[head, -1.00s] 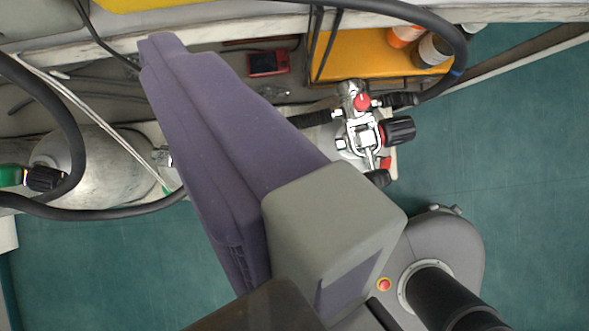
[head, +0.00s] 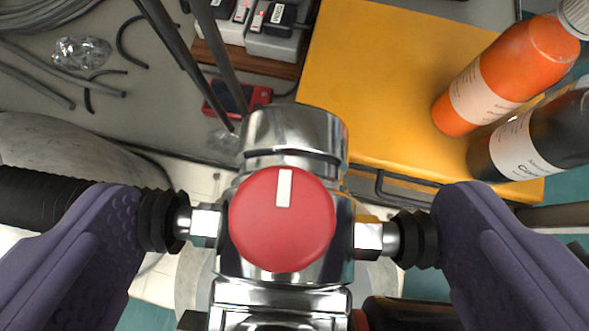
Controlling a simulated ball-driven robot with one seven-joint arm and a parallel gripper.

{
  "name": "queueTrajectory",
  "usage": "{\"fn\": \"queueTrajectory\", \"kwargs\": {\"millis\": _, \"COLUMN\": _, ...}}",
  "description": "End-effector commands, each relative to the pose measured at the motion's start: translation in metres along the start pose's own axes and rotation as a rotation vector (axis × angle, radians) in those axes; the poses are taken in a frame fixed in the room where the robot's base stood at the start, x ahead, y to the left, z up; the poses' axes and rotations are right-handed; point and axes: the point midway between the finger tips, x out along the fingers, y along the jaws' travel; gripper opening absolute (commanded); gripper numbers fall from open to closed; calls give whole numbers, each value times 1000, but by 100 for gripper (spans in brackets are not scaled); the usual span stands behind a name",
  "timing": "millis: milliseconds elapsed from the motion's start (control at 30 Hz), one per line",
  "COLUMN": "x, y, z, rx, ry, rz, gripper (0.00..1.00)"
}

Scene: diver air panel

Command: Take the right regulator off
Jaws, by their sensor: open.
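The right regulator (head: 298,130) is a chrome body in the middle of the head view. It has a round red knob (head: 282,222) with a white mark pointing up the picture. My gripper (head: 290,215) is open, with one purple finger on each side of the regulator. Whether the fingers touch the hose ends is not clear. The lower chrome part runs toward the bottom edge, and its mount is largely hidden.
A yellow case (head: 385,70) lies behind, with an orange bottle (head: 508,75) and a dark bottle (head: 535,140) on its right. Dark hoses (head: 215,50) cross at upper left. A red device (head: 238,97) lies beyond the regulator. A pale cylinder (head: 70,155) is at left.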

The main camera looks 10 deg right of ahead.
Motion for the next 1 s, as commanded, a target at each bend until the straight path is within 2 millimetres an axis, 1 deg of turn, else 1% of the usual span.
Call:
{"fn": "queueTrajectory", "kwargs": {"millis": 33, "x": 10, "y": 0, "z": 2, "rx": 1, "ry": -1, "rz": 1, "gripper": 100}}
{"fn": "queueTrajectory", "kwargs": {"millis": 133, "x": 21, "y": 0, "z": 2, "rx": 1, "ry": -1, "rz": 1, "gripper": 100}}
{"fn": "queueTrajectory", "kwargs": {"millis": 200, "x": 24, "y": 0, "z": 0, "rx": 1, "ry": -1, "rz": 0, "gripper": 100}}
{"fn": "queueTrajectory", "kwargs": {"millis": 400, "x": 23, "y": -1, "z": 0, "rx": 0, "ry": -1, "rz": 0, "gripper": 100}}
{"fn": "queueTrajectory", "kwargs": {"millis": 467, "x": 23, "y": -1, "z": 0, "rx": 0, "ry": -2, "rz": 0, "gripper": 86}}
{"fn": "queueTrajectory", "kwargs": {"millis": 500, "x": 23, "y": -1, "z": 0, "rx": 0, "ry": -2, "rz": 0, "gripper": 77}}
{"fn": "queueTrajectory", "kwargs": {"millis": 567, "x": 23, "y": -1, "z": 0, "rx": 0, "ry": -2, "rz": 0, "gripper": 63}}
{"fn": "queueTrajectory", "kwargs": {"millis": 600, "x": 23, "y": -1, "z": 0, "rx": 0, "ry": -2, "rz": 0, "gripper": 54}}
{"fn": "queueTrajectory", "kwargs": {"millis": 667, "x": 23, "y": 0, "z": 0, "rx": 0, "ry": -2, "rz": 0, "gripper": 40}}
{"fn": "queueTrajectory", "kwargs": {"millis": 700, "x": 23, "y": 0, "z": 0, "rx": 0, "ry": -2, "rz": 0, "gripper": 31}}
{"fn": "queueTrajectory", "kwargs": {"millis": 733, "x": 23, "y": 0, "z": 0, "rx": 0, "ry": -2, "rz": 0, "gripper": 24}}
{"fn": "queueTrajectory", "kwargs": {"millis": 1000, "x": 21, "y": -1, "z": -3, "rx": 1, "ry": 0, "rz": -1, "gripper": 23}}
